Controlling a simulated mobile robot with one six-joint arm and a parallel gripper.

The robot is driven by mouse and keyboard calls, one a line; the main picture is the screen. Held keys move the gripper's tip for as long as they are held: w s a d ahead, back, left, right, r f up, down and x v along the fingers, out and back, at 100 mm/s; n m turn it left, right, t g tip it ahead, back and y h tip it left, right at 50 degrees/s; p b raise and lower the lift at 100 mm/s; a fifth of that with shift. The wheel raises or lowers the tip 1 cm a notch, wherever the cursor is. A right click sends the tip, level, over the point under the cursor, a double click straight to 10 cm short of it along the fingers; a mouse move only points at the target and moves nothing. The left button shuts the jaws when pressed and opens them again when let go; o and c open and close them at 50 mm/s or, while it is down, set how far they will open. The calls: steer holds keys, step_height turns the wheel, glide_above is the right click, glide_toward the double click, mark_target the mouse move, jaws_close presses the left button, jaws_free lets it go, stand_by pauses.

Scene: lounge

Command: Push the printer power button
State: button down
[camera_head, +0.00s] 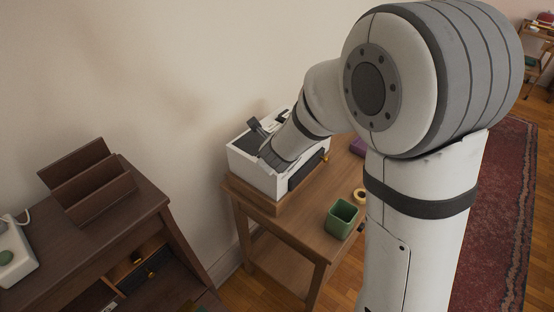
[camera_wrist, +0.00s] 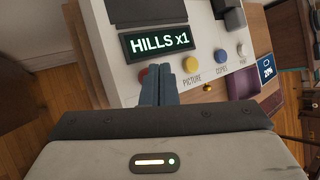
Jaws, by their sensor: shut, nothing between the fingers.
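The white printer (camera_head: 245,162) sits on a small wooden table. Its panel also shows in the wrist view (camera_wrist: 120,70), with a display reading "HILLS x1" (camera_wrist: 160,41). Below the display is a row of round buttons: a red one (camera_wrist: 143,73) partly hidden by my fingers, a yellow one (camera_wrist: 190,64), a blue one (camera_wrist: 220,55) and a pale one (camera_wrist: 242,50). I cannot read a power label. My gripper (camera_wrist: 158,72) is shut and empty, its tips over the panel between the red and yellow buttons. Whether they touch it I cannot tell.
On the wooden table (camera_head: 290,230) stand a green cup (camera_head: 341,220), a yellow ring (camera_head: 360,196) and a purple item (camera_head: 357,147). A dark desk (camera_head: 60,255) with a letter rack (camera_head: 88,182) is at left. The wall is close behind the printer.

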steer(key=shift+f, duration=0.15)
stand_by(0.4)
steer(key=shift+f+b, duration=0.35)
steer(key=shift+b, duration=0.2)
steer(key=shift+r+p, duration=0.4)
steer(key=shift+r, duration=0.1)
step_height(320, 180, up, 6)
steer(key=p, duration=0.5)
